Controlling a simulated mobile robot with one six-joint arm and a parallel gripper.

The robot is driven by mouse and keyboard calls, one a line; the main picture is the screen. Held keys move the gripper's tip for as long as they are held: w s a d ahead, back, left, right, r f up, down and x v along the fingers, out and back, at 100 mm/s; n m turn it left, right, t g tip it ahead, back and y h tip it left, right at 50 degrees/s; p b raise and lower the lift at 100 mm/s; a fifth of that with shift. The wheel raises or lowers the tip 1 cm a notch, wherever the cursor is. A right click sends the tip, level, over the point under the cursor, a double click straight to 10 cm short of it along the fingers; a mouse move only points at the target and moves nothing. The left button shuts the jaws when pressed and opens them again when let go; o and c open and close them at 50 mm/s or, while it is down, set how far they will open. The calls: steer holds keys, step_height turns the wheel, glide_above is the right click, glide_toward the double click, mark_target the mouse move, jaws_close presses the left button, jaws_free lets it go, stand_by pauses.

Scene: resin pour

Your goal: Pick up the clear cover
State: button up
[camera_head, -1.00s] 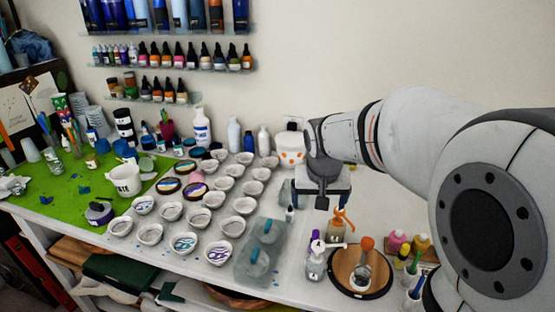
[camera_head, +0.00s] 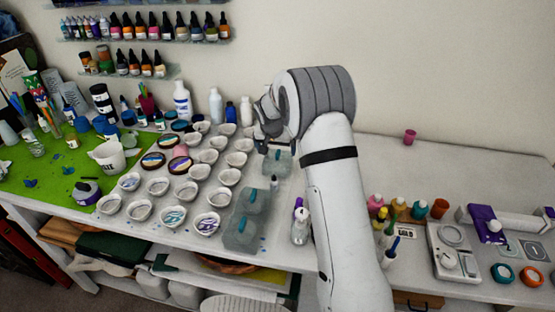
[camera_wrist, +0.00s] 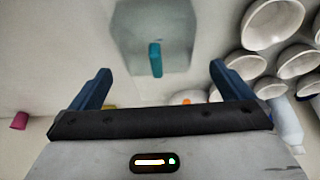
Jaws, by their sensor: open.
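A clear cover (camera_wrist: 130,40) with a teal handle (camera_wrist: 155,58) lies on the table ahead of my gripper in the wrist view. My gripper (camera_wrist: 160,76) is open and empty, its two blue fingers spread to either side of the handle's line. The handle is apart from the fingers. In the head view a clear cover (camera_head: 278,165) shows just below my gripper (camera_head: 268,140), partly behind my arm. Two more clear covers with teal handles, a farther one (camera_head: 252,207) and a nearer one (camera_head: 242,240), lie closer to the front edge.
Rows of white cups (camera_head: 158,187) stand left of the covers; white cups (camera_wrist: 272,22) also show at the right of the wrist view. Bottles (camera_head: 216,105) stand behind. The table at back right is mostly clear.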

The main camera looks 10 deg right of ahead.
mark_target(278, 152)
steer(key=shift+d+p+x, duration=0.1)
steer(key=shift+p+x, duration=0.5)
steer(key=shift+x, duration=0.9)
steer(key=shift+d+p+x, duration=0.15)
steer(key=shift+p+x, duration=0.45)
steer(key=shift+x, duration=0.95)
steer(key=shift+c, duration=0.4)
steer(key=shift+r, duration=0.1)
steer(key=c, duration=0.7)
steer(key=shift+o, duration=0.2)
steer(key=shift+r, duration=0.1)
